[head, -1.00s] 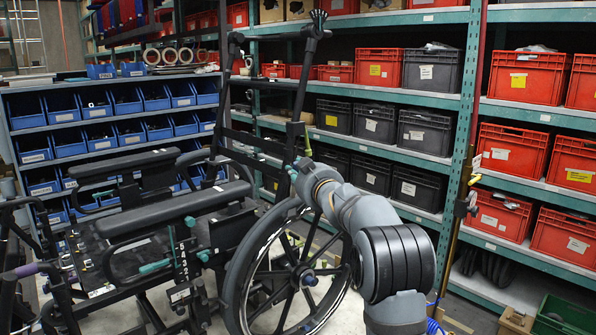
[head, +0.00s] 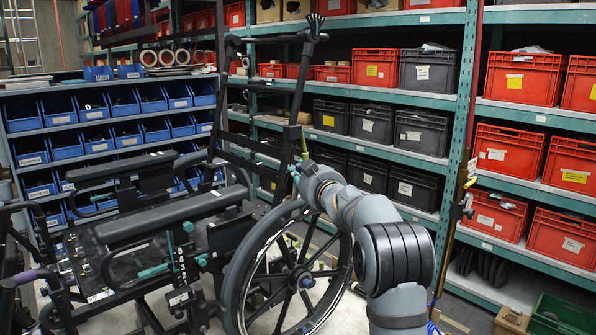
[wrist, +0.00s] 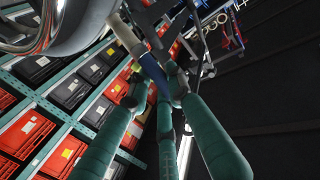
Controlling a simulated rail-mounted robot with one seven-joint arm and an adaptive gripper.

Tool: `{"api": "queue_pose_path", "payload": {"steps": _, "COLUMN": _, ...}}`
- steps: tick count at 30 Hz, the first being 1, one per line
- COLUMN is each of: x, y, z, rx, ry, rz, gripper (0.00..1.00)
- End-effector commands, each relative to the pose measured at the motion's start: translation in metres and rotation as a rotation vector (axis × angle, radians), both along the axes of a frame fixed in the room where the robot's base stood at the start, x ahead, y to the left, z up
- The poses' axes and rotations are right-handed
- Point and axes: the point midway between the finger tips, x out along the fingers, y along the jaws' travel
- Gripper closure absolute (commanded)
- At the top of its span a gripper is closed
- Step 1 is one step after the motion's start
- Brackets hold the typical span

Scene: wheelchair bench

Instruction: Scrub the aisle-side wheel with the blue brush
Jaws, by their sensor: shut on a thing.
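My gripper (wrist: 158,82) shows in the wrist view with teal-padded fingers, shut on a blue piece (wrist: 151,70) that looks like the blue brush. Its bristles cannot be made out. In the head view the gripper end is near the top of the wheel, partly hidden by my own arm. I cannot tell whether the brush touches the tyre.
The wheelchair's black armrest (head: 175,215) and upright frame (head: 300,85) stand left of and behind my arm. Teal shelving (head: 462,130) with red and grey crates is at the right. A rack of blue bins (head: 20,110) stands at the left. A green crate (head: 565,318) is at lower right.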

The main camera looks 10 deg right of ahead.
Motion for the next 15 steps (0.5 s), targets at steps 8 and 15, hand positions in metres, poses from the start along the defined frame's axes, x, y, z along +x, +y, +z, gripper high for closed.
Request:
{"api": "queue_pose_path", "payload": {"steps": 8, "x": 0.0004, "y": -0.0005, "z": -0.0017, "rx": 0.0, "ry": 0.001, "rz": 0.0, "gripper": 1.0}}
{"api": "queue_pose_path", "payload": {"steps": 15, "x": 0.0035, "y": -0.005, "z": 0.001, "rx": 0.001, "ry": 0.002, "rz": 0.0, "gripper": 1.0}}
